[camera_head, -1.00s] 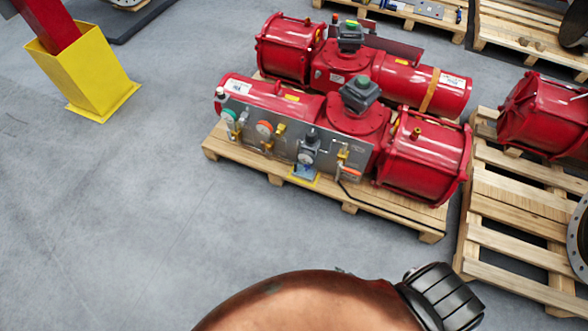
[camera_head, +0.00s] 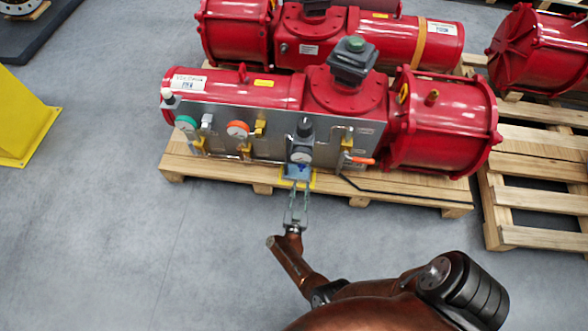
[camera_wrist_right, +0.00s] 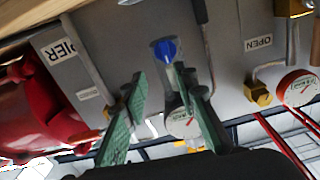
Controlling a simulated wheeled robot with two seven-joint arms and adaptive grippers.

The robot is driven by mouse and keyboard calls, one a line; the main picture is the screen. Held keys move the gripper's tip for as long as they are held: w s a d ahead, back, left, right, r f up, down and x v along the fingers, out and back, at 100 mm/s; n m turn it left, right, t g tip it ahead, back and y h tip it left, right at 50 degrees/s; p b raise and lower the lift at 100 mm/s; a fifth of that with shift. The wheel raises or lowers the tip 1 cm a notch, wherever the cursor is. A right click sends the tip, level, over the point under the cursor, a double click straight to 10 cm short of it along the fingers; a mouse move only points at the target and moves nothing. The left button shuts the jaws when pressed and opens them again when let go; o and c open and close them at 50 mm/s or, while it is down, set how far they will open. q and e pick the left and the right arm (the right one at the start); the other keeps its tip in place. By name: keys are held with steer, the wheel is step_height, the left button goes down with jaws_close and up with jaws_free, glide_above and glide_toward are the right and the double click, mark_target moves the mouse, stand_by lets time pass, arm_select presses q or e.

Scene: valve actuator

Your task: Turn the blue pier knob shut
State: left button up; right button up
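The blue knob (camera_wrist_right: 165,50) sits on the grey panel (camera_wrist_right: 115,45) in the right wrist view, near the upside-down label PIER (camera_wrist_right: 62,51). In the head view the knob (camera_head: 299,171) is a small blue patch below a round gauge (camera_head: 300,155), at the panel's lower edge. My right gripper (camera_wrist_right: 161,72) is open, with one green finger on each side of the space below the knob in the wrist picture. In the head view my right gripper (camera_head: 297,194) is just in front of the panel. No contact with the knob can be made out. My left gripper is out of view.
The panel is fixed to a red actuator (camera_head: 440,120) on a wooden pallet (camera_head: 420,190). Other gauges, pipes and an orange-handled valve (camera_head: 361,160) are close by. A yellow post base (camera_head: 22,120) stands at left. The floor in front is clear.

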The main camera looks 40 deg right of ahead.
mark_target(301, 169)
steer(key=x, duration=0.2)
steer(key=b+x, duration=0.1)
steer(key=w+x, duration=0.1)
steer(key=x, duration=0.1)
steer(key=shift+w+a+b, duration=0.1)
steer(key=shift+w+b, duration=0.1)
steer(key=shift+b, duration=0.1)
steer(key=shift+w+d, duration=0.4)
steer(key=shift+d, duration=0.05)
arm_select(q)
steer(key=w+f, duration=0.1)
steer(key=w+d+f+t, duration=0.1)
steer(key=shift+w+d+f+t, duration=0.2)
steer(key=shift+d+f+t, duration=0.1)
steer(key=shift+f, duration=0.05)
arm_select(e)
steer(key=shift+c, duration=0.5)
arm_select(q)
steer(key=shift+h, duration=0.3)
arm_select(e)
jaws_close()
